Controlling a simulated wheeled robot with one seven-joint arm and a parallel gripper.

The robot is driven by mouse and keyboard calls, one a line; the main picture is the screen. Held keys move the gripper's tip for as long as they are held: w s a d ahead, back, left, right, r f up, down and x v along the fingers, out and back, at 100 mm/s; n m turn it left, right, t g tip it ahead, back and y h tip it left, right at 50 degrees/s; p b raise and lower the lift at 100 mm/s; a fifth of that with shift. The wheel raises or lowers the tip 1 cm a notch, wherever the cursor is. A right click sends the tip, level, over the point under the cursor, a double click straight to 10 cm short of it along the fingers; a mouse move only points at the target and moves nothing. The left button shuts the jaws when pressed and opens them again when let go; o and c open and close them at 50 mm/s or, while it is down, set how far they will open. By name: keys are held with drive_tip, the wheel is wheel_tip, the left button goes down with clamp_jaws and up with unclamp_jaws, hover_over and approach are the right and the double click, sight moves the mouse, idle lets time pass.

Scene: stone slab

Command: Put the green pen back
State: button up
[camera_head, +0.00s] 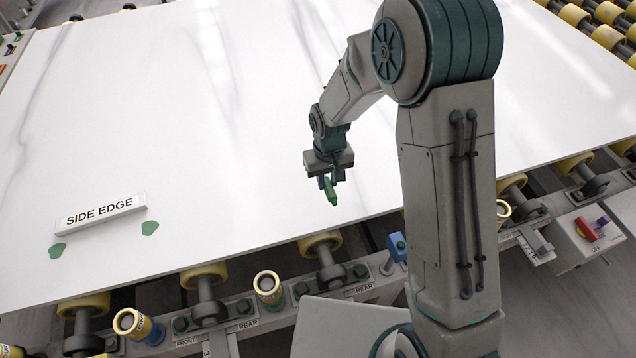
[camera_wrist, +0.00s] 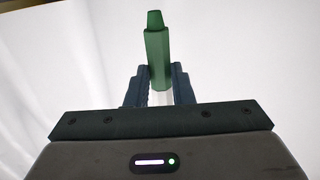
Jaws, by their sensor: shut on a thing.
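The green pen (camera_head: 331,193) is between the fingers of my gripper (camera_head: 324,180), above the white slab (camera_head: 230,120) near its front edge. In the wrist view my gripper (camera_wrist: 159,88) is shut on the green pen (camera_wrist: 157,58), whose narrower tip points away from the palm. On the rail below the slab's front edge stand an open round cup with a yellow rim and green lower part (camera_head: 268,288) and another with a blue lower part (camera_head: 132,322). Both look empty, though their insides are hard to see.
A "SIDE EDGE" sign (camera_head: 100,210) stands on the slab, with green marks (camera_head: 150,228) beside it. A blue fitting (camera_head: 396,247) stands on the rail right of the cups. A box with a red switch (camera_head: 586,229) is at the right. Yellow rollers line the front edge.

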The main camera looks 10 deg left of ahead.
sight(318, 195)
drive_tip(key=a+f, duration=0.1)
drive_tip(key=w+a+f, duration=0.1)
drive_tip(key=shift+w+a+p, duration=0.3)
drive_tip(key=shift+a, duration=0.05)
drive_tip(key=shift+f+p, duration=0.6)
drive_tip(key=shift+f, duration=1.35)
drive_tip(key=shift+f, duration=0.15)
drive_tip(key=o, duration=0.9)
